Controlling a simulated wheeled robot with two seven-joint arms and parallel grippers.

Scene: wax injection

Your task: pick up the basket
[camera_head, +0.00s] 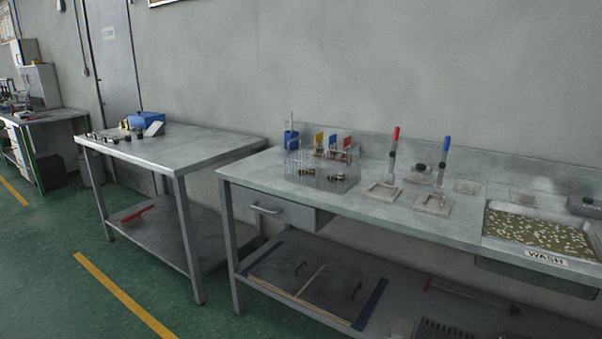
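A small see-through basket (318,182), clear or thin-wired, stands on the right metal table (400,208), near its left end. It looks upright, and a few small dark and brown items show inside or behind it; I cannot tell which. Neither of my grippers is in view, and nothing is seen touching the basket.
Behind the basket are a blue holder (291,139) and yellow, blue and red upright pieces. To its right stand red-topped (394,150) and blue-topped (443,158) tools, then a WASH sink (530,262). A second metal table (190,148) stands left, across a narrow gap.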

